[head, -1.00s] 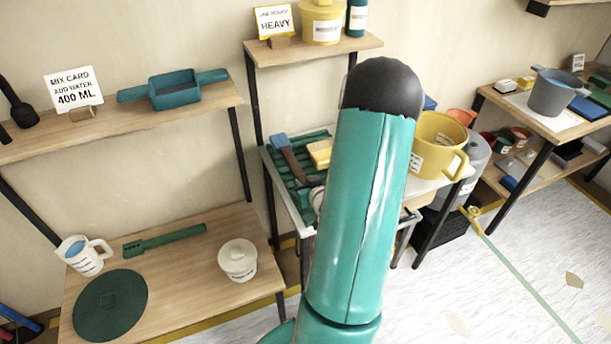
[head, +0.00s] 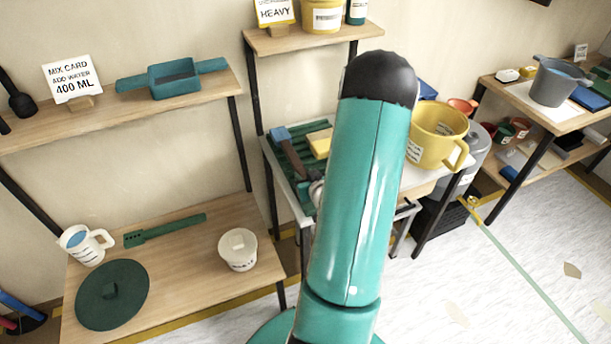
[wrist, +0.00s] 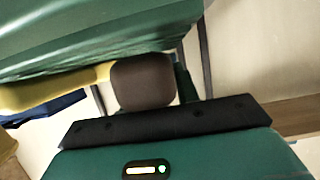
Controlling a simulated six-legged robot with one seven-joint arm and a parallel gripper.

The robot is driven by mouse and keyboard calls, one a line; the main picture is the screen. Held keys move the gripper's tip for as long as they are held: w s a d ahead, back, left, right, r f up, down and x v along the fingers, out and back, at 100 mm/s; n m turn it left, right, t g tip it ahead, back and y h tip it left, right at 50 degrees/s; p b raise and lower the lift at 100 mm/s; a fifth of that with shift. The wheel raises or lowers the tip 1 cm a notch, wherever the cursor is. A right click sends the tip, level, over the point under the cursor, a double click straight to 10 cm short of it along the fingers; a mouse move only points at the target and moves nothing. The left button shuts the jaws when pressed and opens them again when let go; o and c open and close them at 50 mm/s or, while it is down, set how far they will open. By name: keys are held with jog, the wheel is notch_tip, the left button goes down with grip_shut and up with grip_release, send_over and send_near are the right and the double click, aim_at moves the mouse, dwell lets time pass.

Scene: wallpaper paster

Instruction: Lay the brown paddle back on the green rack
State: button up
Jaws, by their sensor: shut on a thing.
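In the head view, the green rack (head: 302,130) lies slatted on the white-topped table behind my raised arm. The brown paddle (head: 293,158) lies along or just over its left part, with a blue piece at its far end. Whether it touches the slats cannot be told. My arm hides the paddle's near end and my gripper there. In the wrist view, my gripper (wrist: 150,108) is shut on the paddle, whose brown block-like end (wrist: 142,82) shows just beyond the dark bar. A large green surface fills the top, too close to identify.
A yellow sponge-like block (head: 320,143) lies on the rack, close right of the paddle. A yellow bucket (head: 437,150) stands right of my arm. A shelf post (head: 255,90) rises behind the table. A lower wooden shelf at left holds a white tub (head: 238,250).

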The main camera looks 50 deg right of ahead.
jog(key=shift+f, duration=0.55)
jog(key=o, duration=1.2)
notch_tip(320, 180, up, 9)
jog(key=shift+f, duration=0.1)
